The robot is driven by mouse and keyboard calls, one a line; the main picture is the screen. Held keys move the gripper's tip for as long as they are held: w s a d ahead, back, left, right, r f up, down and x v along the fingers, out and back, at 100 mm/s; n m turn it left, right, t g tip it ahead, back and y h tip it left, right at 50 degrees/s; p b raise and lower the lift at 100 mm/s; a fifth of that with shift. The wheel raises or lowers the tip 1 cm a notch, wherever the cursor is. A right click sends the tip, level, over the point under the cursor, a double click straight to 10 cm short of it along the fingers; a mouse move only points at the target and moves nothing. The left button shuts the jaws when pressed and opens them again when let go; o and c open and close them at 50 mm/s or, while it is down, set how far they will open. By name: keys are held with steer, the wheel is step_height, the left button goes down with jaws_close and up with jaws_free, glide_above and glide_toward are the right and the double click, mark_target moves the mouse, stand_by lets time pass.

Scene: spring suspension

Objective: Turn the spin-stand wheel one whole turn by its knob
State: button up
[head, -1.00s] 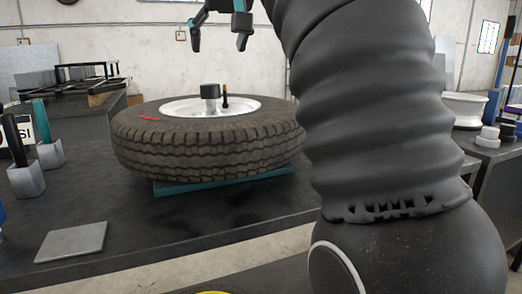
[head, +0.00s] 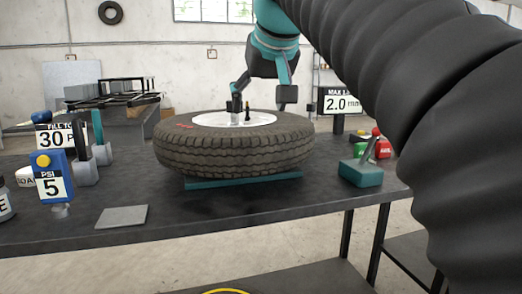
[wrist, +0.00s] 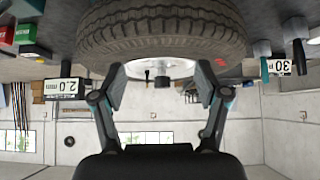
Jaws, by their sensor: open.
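The wheel, a black tyre (head: 236,155) with a white rim (head: 208,119), lies flat on a teal base (head: 245,181) on the dark bench. A dark hub post (head: 234,104) stands at its middle. The knob (head: 248,115), a thin dark upright peg, stands on the rim just right of the post. My gripper (head: 262,93) is open and empty, its fingers pointing down over the wheel. In the wrist view, which is upside down, the tyre (wrist: 160,35) fills the top, and the hub post (wrist: 162,80) shows between the spread fingers (wrist: 161,90). I cannot tell the exact gap to the knob.
A flat grey plate (head: 122,216) lies at the bench front. Signs and a blue gauge (head: 50,178) stand at the left. A teal block with a lever (head: 361,173) and a "2.0" sign (head: 341,103) stand right of the tyre.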

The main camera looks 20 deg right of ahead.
steer(key=s+f, duration=0.3)
steer(key=f, duration=0.5)
steer(key=shift+s+g+p, duration=0.3)
steer(key=shift+s+g, duration=0.1)
steer(key=shift+f, duration=0.1)
